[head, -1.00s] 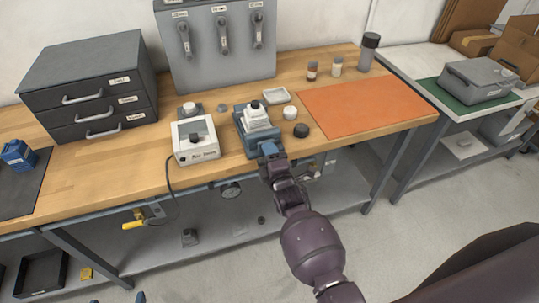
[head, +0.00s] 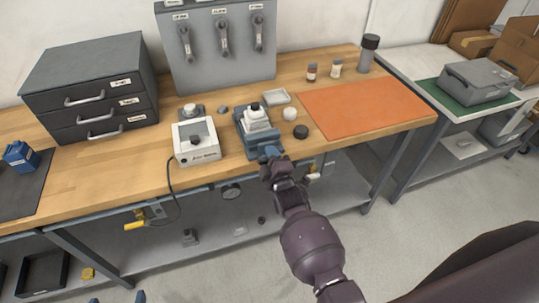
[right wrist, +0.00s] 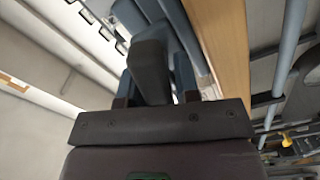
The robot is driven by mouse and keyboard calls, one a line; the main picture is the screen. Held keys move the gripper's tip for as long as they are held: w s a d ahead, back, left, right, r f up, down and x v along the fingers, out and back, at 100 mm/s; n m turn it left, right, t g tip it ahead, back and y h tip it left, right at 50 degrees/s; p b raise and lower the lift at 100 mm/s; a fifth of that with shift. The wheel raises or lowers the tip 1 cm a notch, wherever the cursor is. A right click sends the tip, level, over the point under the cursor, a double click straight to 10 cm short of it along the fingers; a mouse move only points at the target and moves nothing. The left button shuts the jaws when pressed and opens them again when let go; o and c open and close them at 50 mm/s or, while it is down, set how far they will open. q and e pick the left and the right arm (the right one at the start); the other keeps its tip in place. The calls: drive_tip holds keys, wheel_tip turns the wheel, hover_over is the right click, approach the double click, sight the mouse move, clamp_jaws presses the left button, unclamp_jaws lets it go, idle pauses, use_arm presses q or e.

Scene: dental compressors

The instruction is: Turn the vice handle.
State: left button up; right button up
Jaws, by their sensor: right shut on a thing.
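The vice (head: 244,122) is blue-grey and stands at the front edge of the wooden bench. A white stepped part with a black top (head: 256,115) sits in it. My right gripper (head: 269,152) is at the front end of the vice, over the bench edge. In the right wrist view, a dark grey bar, the vice handle (right wrist: 151,68), lies between the blue-grey fingers, and the gripper is shut on it. In the head view the gripper hides the handle. Two small blue tips, apart at the bottom edge, look like my left gripper (head: 117,298).
A white box with a black knob (head: 196,142) stands left of the vice. A black round cap (head: 301,131) and a white round piece (head: 289,114) are close on its right. An orange mat (head: 365,106) lies clear further right. A drawer unit (head: 90,85) stands back left.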

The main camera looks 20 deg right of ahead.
drive_tip(key=m+p, duration=0.1)
drive_tip(key=m, duration=0.5)
drive_tip(key=shift+r, duration=0.1)
drive_tip(key=m+p, duration=0.1)
drive_tip(key=m, duration=0.5)
drive_tip(key=shift+d+m, duration=0.15)
drive_tip(key=shift+m, duration=0.25)
drive_tip(key=m, duration=0.6)
drive_tip(key=shift+d, duration=0.1)
drive_tip(key=shift+m, duration=2.9)
drive_tip(key=o, duration=0.8)
drive_tip(key=shift+c, duration=0.2)
drive_tip(key=s, duration=1)
drive_tip(key=shift+s+d+b, duration=0.2)
drive_tip(key=shift+s+b, duration=0.2)
